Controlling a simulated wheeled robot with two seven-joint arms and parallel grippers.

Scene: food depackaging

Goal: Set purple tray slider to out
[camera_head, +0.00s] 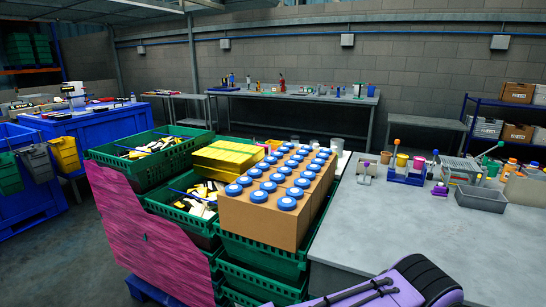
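Two small purple parts show on the grey workbench (400,235) at the right. One is a purple knob (366,163) on a small pale device. The other is a purple piece (441,189) beside a grey tray (481,199). I cannot tell which of them is the purple tray slider, nor whether it is in or out. A purple and black rounded body at the bottom right looks like part of my own arm. I see no fingertips of either gripper.
A cardboard box (262,223) with several blue round lids stands on green crates (262,283) left of the bench. A blue holder (406,177) with cups and levers stands at the bench's back. The bench's near part is clear. A pink panel (140,240) stands at the left.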

